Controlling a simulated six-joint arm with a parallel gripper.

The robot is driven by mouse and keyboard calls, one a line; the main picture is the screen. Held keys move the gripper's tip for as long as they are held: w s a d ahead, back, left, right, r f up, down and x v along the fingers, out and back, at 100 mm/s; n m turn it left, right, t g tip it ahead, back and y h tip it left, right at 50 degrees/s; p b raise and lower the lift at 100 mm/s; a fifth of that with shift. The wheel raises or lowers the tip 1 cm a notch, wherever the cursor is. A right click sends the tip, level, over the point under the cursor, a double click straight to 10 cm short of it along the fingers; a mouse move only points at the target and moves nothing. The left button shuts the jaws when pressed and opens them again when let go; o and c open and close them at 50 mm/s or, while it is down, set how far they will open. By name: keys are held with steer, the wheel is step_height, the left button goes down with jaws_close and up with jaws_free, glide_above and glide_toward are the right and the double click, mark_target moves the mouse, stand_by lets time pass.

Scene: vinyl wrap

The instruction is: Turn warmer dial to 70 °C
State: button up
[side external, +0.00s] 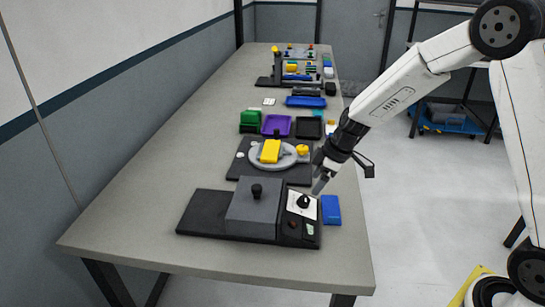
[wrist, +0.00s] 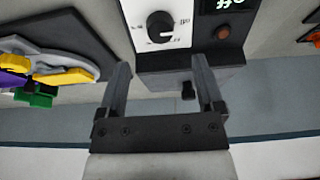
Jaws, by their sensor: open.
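The warmer is a dark base (side external: 200,212) with a grey block (side external: 252,208) on it, topped by a black knob. Its dial (side external: 304,201) is a round black knob on a white panel at the right end. The dial (wrist: 160,26) also shows at the top centre of the wrist view, with a white pointer line and printed marks too blurred to read. My gripper (side external: 320,186) is just above and behind the dial in the side view. In the wrist view my gripper (wrist: 160,66) is open and empty, its fingertips short of the dial and apart from it.
A small reddish button (wrist: 222,32) and green display digits (wrist: 230,4) sit beside the dial. A blue block (side external: 331,210) lies right of the warmer. Behind it are a round grey plate with a yellow block (side external: 270,151) and several trays. The table's front is clear.

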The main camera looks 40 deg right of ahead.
mark_target(305, 198)
steer(key=shift+x, duration=3.35)
jaws_close()
